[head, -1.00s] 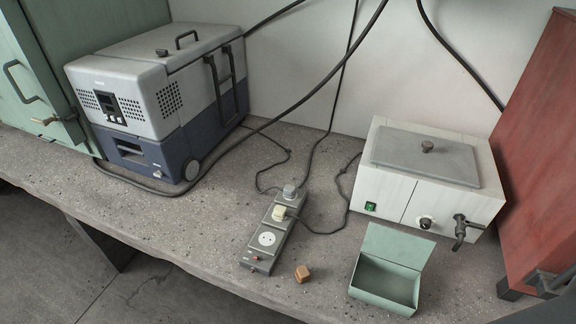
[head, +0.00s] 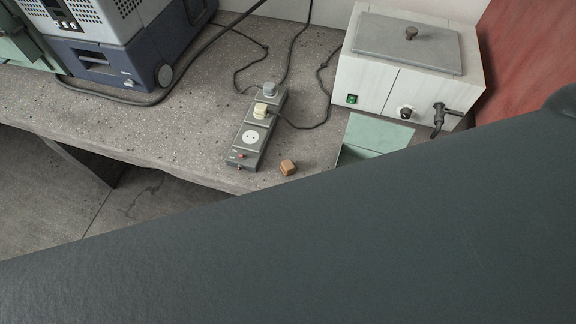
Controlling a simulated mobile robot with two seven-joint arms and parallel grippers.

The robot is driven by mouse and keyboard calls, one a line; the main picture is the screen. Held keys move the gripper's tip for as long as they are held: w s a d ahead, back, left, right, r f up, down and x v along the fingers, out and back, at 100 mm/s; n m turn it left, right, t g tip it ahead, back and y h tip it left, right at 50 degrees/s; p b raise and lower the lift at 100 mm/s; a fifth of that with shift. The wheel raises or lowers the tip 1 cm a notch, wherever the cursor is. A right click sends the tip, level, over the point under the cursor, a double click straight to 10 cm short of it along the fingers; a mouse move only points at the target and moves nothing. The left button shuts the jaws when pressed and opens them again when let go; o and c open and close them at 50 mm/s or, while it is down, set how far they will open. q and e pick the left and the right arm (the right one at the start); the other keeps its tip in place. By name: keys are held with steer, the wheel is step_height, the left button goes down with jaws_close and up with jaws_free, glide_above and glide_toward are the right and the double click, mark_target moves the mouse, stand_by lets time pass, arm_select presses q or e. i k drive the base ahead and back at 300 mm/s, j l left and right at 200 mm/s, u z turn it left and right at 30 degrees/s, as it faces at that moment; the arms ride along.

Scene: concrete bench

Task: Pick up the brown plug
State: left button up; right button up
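The brown plug (head: 288,167) is a small brown block lying loose on the bench top, close to the front edge. It lies just right of the front end of the power strip (head: 254,136). The strip has a cream plug (head: 261,111) and a grey plug (head: 269,89) in it, and a white socket (head: 251,136) with nothing in it. Neither of my grippers shows. A large dark surface, which looks like part of my own arm, fills the lower part of the view close to the camera.
A green open box (head: 373,134) stands right of the brown plug, mostly hidden by the dark surface. A white bath with a grey lid (head: 414,45) stands behind it. A grey-blue cooler (head: 120,60) is at the left. Cables cross the bench (head: 180,125).

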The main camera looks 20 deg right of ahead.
mark_target(287, 167)
steer(key=z, duration=1.65)
steer(key=k+j, duration=0.3)
steer(key=k, duration=0.15)
steer(key=k+j, duration=0.3)
steer(key=k, duration=0.15)
steer(key=i, duration=0.45)
